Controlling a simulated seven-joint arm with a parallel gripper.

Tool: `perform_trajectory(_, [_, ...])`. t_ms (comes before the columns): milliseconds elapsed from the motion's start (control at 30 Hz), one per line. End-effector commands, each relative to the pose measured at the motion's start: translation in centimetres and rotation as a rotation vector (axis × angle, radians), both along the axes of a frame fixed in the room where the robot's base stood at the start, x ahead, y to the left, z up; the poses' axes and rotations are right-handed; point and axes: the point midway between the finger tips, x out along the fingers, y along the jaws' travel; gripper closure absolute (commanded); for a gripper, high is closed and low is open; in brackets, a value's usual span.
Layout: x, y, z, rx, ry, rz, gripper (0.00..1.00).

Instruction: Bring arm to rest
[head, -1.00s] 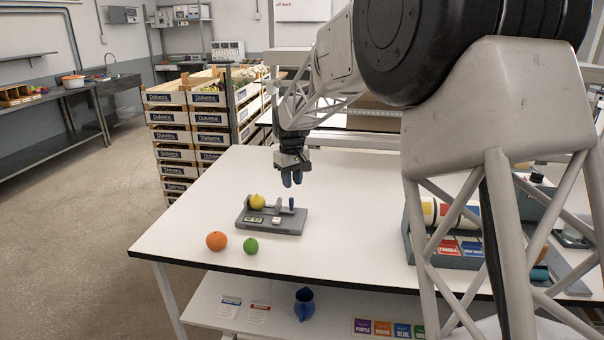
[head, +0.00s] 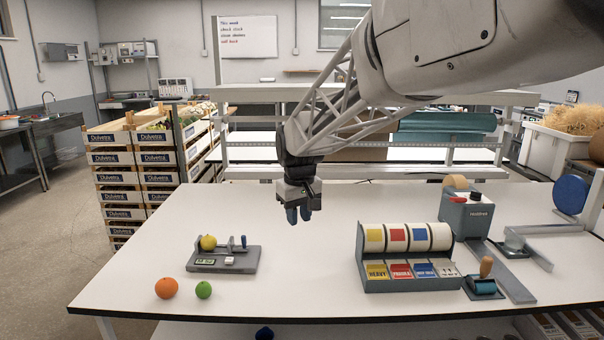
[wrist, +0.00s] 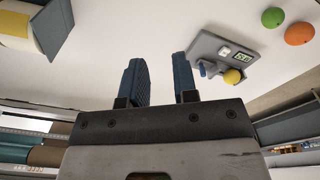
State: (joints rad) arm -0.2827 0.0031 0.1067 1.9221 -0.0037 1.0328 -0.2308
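My gripper (head: 299,213) hangs above the white table, fingers pointing down, to the right of the grey scale. In the wrist view its two blue fingers (wrist: 161,82) stand apart with nothing between them. My arm reaches in from the upper right of the head view.
A grey scale (head: 240,262) bears a yellow ball (head: 208,243). An orange ball (head: 166,288) and a green ball (head: 203,290) lie in front. A label roll dispenser (head: 390,284) and a grey machine (head: 466,218) stand right. The table's middle is clear.

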Motion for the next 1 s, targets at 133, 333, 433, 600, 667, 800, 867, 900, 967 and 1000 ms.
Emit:
perform_trajectory(133, [-3.3, -2.9, 0.9, 0.006, -0.015, -0.052, 0.73])
perform_trajectory(333, [-7.6, -6.3, 1.6, 0.013, -0.033, -0.119, 0.73])
perform_trajectory(433, [-9.9, -7.8, 1.7, 0.016, -0.043, -0.151, 0.73])
perform_trajectory(600, [-13.7, -10.3, 1.7, 0.022, -0.059, -0.208, 0.73])
perform_trajectory(667, [-15.1, -11.1, 1.7, 0.024, -0.064, -0.228, 0.73])
perform_trajectory(800, [-18.3, -12.8, 1.3, 0.028, -0.077, -0.274, 0.73])
perform_trajectory(867, [-19.7, -13.5, 1.1, 0.030, -0.082, -0.295, 0.73])
perform_trajectory(900, [-20.6, -14.0, 1.0, 0.032, -0.087, -0.309, 0.73])
perform_trajectory(967, [-22.0, -14.6, 0.7, 0.034, -0.092, -0.328, 0.73])
perform_trajectory(1000, [-23.0, -15.0, 0.5, 0.036, -0.097, -0.341, 0.73])
